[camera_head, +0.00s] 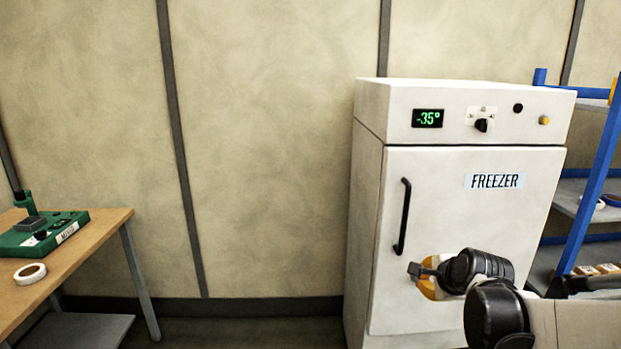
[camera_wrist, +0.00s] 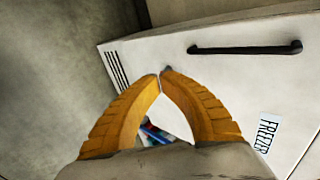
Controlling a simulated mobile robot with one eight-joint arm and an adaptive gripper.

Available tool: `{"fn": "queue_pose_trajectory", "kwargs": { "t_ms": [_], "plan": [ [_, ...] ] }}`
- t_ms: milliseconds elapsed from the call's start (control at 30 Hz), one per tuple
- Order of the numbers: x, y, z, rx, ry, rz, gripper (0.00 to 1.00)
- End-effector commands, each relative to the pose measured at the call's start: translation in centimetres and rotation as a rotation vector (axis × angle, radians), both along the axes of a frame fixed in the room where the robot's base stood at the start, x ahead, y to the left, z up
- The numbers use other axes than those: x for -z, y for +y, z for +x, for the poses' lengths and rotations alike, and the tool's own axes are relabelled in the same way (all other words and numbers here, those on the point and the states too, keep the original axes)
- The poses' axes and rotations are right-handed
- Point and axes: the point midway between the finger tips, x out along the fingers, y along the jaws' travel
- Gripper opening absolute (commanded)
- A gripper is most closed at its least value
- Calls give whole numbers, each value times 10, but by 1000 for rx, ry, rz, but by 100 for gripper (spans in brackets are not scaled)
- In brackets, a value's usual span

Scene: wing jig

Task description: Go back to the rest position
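My gripper (camera_head: 427,282) is in front of the lower part of the freezer door in the head view, partly hidden by my dark wrist. In the wrist view its two yellow fingers (camera_wrist: 161,74) bow outward and their tips meet or nearly meet. I see nothing clamped at the tips. A small patch of blue, red and green shows low between the fingers; I cannot tell what it is. The white freezer (camera_head: 460,210) has its door shut and its display reads -35°. Its black handle (camera_head: 402,217) is above and left of the gripper, apart from it.
A wooden table (camera_head: 95,235) at left holds a green device (camera_head: 50,232) and a white tape roll (camera_head: 30,273). A blue-framed shelf rack (camera_head: 596,170) stands at right, close to the freezer. The floor (camera_head: 240,330) between table and freezer looks clear.

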Motion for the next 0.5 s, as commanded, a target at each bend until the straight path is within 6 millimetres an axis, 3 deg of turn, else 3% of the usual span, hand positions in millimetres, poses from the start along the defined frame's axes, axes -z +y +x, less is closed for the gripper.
{"fn": "queue_pose_trajectory", "kwargs": {
  "t_ms": [33, 200, 400, 500],
  "plan": [
    [-10, 14, -23, -86, 18, -85, 0],
    [-30, 48, -99, -416, 77, -410, 0],
    [-28, 74, -190, -806, 133, -762, 0],
    [-21, 80, -224, -968, 151, -900, 0]
  ]
}}
